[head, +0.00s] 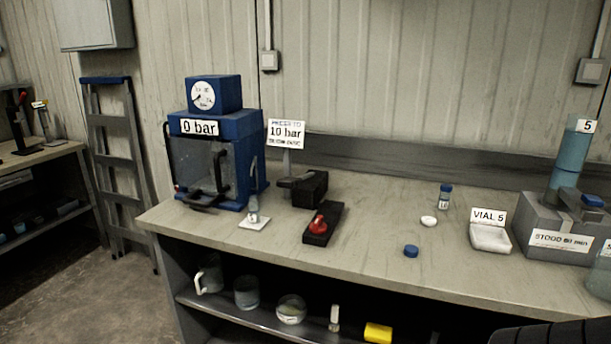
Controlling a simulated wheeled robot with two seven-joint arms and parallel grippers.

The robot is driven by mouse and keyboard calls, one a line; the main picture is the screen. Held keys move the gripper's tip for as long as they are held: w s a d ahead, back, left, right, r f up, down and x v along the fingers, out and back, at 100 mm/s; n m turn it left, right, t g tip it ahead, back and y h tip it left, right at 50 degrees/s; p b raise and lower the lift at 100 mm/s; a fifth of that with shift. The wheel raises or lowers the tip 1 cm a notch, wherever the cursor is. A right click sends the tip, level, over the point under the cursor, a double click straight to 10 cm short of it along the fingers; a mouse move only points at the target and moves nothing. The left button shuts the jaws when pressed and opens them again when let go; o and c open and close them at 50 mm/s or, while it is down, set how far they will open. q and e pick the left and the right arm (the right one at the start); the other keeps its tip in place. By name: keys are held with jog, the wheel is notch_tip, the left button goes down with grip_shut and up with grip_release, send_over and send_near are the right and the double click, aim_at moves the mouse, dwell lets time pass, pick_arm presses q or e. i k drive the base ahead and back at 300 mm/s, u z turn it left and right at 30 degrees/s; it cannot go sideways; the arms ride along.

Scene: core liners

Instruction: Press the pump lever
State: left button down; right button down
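A blue press (240,130) stands at the left end of the bench, with a clear front guard, black handles and a round gauge (204,96) on top. Its label reads 0 bar (199,127). A sign (286,133) beside it reads "10 bar". Right of the press is a dark block with an arm reaching left (309,189), perhaps the pump and its lever; I cannot tell for sure. In front of it lies a black base with a red knob (319,225).
A small grey tool on a white pad (254,221) stands before the press. The bench front middle is clear.

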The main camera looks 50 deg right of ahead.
aim_at(288, 182)
jog(key=z, duration=1.2)
